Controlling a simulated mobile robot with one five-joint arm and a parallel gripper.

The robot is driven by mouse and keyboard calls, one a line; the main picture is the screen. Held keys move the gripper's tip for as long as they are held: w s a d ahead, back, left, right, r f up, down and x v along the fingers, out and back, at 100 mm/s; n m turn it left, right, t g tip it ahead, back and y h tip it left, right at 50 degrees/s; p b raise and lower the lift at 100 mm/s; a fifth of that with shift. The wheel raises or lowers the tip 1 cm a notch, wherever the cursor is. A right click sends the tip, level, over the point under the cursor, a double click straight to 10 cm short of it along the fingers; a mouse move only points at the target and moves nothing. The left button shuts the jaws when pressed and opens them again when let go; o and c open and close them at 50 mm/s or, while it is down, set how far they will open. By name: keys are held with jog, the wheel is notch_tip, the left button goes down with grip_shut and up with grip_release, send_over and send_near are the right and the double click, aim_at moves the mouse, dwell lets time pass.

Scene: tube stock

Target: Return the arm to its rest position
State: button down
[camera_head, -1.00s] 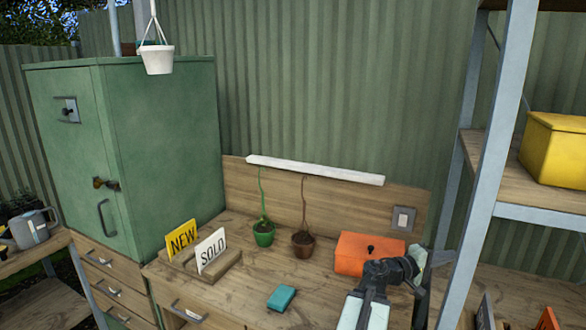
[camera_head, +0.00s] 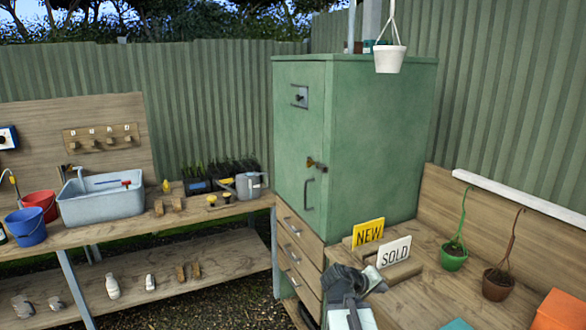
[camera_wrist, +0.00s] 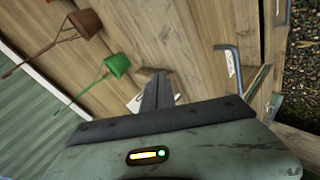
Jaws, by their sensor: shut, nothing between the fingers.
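My gripper (camera_head: 376,279) is at the lower middle of the head view, in front of the workbench's left end and below the SOLD sign (camera_head: 394,253). In the wrist view its two dark fingers (camera_wrist: 158,90) are together and hold nothing. A white sign edge shows just beside the fingertips there, partly hidden; I cannot tell whether they touch. My arm is bent and stays low in the head view.
A yellow NEW sign (camera_head: 368,232) stands behind the SOLD sign. A green pot (camera_head: 454,257) and a brown pot (camera_head: 497,285) are to the right. A green cabinet (camera_head: 375,150) rises behind. Left are a sink (camera_head: 102,207) and a blue bucket (camera_head: 26,228).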

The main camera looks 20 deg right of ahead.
jog(key=w+a+f+n+y, duration=0.1)
jog(key=w+a+f+y, duration=0.1)
jog(key=a, duration=0.6)
jog(key=w+a+f+y, duration=0.1)
jog(key=a+f, duration=0.2)
jog(key=a, duration=0.4)
jog(key=s+a+f+g+y, duration=0.1)
jog(key=s+a+y, duration=0.1)
jog(key=a, duration=0.4)
jog(key=s+a+f+g+y, duration=0.1)
jog(key=s+a+f+y, duration=0.1)
jog(key=a, duration=0.4)
jog(key=s+a+f+g+y, duration=0.1)
jog(key=s+a+f+y, duration=0.1)
jog(key=a, duration=0.4)
jog(key=shift+s+a+y, duration=0.2)
jog(key=shift+a+y, duration=0.05)
jog(key=shift+y, duration=0.55)
jog(key=shift+f, duration=0.1)
